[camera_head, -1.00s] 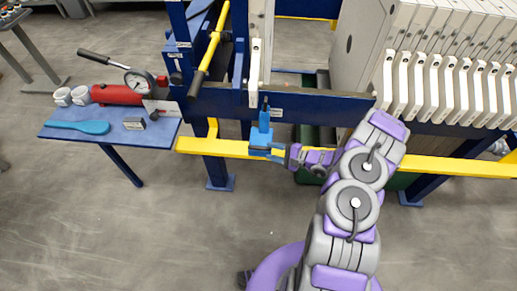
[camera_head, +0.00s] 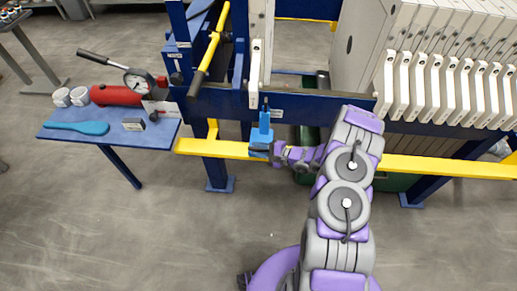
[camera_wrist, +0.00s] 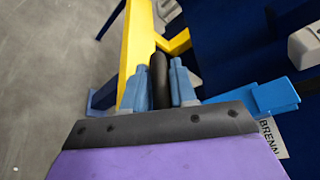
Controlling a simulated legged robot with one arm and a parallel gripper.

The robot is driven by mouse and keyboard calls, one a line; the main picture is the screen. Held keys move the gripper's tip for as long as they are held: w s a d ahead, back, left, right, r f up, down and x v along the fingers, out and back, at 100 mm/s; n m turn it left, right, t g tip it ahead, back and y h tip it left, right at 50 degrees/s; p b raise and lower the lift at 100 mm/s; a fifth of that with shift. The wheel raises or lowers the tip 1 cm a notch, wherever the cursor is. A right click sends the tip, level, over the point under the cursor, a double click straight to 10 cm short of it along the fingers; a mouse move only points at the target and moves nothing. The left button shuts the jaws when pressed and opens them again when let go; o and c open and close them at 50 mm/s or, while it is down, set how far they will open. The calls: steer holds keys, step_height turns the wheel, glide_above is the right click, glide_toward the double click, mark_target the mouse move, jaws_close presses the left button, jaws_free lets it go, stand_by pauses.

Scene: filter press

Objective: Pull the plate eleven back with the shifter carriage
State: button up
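The blue shifter carriage (camera_head: 264,128) sits on the yellow rail at the front of the press, below a lone white plate (camera_head: 256,75). Several more white plates (camera_head: 450,85) stand in a pack at the right. I cannot read which is plate eleven. My gripper (camera_head: 262,149) is at the carriage's lower part, reaching in from the right. In the wrist view its two blue-grey fingers (camera_wrist: 158,88) stand on either side of a dark upright handle (camera_wrist: 158,72), close against it. Whether they press on it is unclear. A blue bar (camera_wrist: 265,97) shows right of the fingers.
The yellow rail (camera_head: 430,166) runs along the press front under the dark blue beam (camera_head: 330,105). A blue side table (camera_head: 100,137) at the left holds a red pump with a gauge, mugs and a blue tool. Floor in front is clear.

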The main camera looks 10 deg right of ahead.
jaws_close()
